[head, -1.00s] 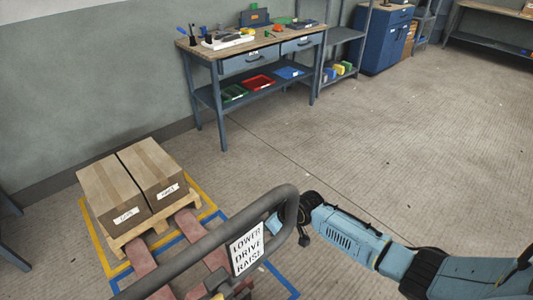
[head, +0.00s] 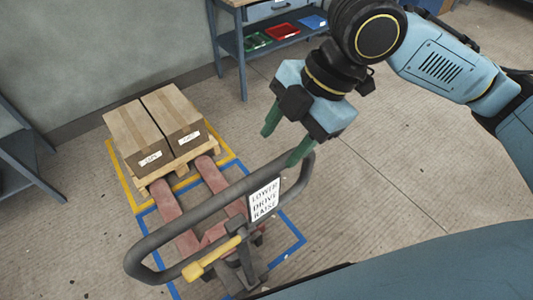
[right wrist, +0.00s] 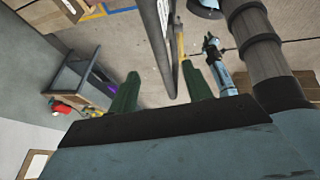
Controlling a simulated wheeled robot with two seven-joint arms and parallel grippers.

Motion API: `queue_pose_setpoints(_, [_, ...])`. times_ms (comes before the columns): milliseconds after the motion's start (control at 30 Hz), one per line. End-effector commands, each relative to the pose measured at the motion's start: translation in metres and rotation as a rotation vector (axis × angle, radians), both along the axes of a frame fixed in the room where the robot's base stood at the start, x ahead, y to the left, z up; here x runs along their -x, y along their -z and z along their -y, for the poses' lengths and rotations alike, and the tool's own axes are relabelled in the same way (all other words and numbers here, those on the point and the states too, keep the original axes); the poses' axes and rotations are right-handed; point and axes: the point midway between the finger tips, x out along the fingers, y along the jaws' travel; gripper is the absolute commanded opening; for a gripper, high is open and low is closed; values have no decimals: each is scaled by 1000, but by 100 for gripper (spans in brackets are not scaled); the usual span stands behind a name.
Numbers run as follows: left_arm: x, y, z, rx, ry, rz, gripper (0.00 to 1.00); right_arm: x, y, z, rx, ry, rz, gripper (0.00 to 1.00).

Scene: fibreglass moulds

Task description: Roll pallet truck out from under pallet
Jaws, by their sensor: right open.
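The pallet truck shows its dark grey handle loop (head: 190,222), a sign reading LOWER DRIVE RAISE (head: 264,199), a yellow lever (head: 212,258) and two red forks (head: 175,219). The forks run up to the near side of the wooden pallet (head: 183,166); their far ends are hidden. Two cardboard boxes (head: 140,130) stand on the pallet. My right gripper (head: 284,145) is open and empty, its green fingers pointing down near the right end of the handle loop. In the right wrist view the fingers (right wrist: 160,92) are apart.
Yellow and blue floor lines (head: 285,252) frame the pallet and truck. A workbench (head: 285,42) with green, red and blue bins stands at the back. A blue-grey rack (head: 25,150) is at the left edge. The floor right of the truck (head: 400,190) is clear.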

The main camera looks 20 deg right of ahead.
Motion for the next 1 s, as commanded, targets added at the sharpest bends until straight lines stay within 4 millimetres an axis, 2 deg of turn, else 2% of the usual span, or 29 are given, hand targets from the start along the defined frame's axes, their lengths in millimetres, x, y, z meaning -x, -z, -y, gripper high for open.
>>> queue_pose_setpoints(400, [0, 4, 0, 0, 0, 0, 23, -4, 73, -34, -4, 2, -5, 50])
queue_pose_setpoints(533, [0, 5, 0, 0, 0, 0, 23, -5, 91, -43, -4, 1, -4, 50])
queue_pose_setpoints(733, [0, 5, 0, 0, 0, 0, 23, -7, 107, -50, -5, 3, -2, 50])
queue_pose_setpoints(1000, [0, 5, 0, 0, 1, 1, 23, -8, 110, -52, -5, 3, 0, 50])
